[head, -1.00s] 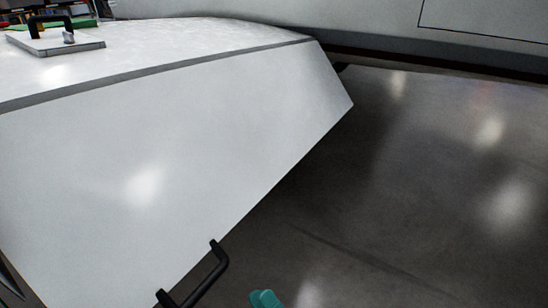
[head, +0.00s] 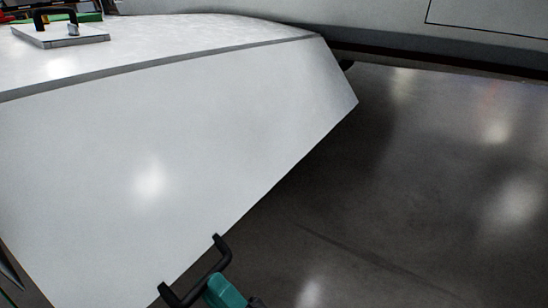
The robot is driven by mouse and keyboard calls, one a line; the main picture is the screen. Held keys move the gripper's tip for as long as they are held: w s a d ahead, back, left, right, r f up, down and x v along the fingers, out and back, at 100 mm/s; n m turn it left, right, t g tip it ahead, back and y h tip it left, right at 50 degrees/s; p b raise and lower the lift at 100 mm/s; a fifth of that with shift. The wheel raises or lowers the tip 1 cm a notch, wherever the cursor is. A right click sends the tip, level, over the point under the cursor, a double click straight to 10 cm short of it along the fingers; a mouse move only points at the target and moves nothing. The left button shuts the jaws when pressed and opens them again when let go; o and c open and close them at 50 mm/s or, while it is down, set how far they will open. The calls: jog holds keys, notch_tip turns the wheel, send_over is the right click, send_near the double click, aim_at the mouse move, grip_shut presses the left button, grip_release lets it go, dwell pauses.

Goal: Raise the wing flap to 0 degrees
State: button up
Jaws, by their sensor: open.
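The white wing flap (head: 170,160) slopes down from the wing's rear edge in the head view, set at an angle below the wing surface (head: 180,42). Only part of the gripper is in view; the rest is cut off by the bottom edge. It is open, and I cannot tell whether it touches the handle.
A square panel (head: 60,37) with a black handle and small latch lies on the wing at the upper left. The grey fuselage wall (head: 380,28) runs along the back. The shiny floor (head: 420,180) to the right is clear.

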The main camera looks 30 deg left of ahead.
jog(key=shift+a+r, duration=0.35)
jog(key=shift+a, duration=0.1)
jog(key=shift+w+r+p, duration=0.1)
jog(key=shift+p, duration=0.25)
dwell(0.6)
grip_shut()
jog(key=shift+p, duration=0.3)
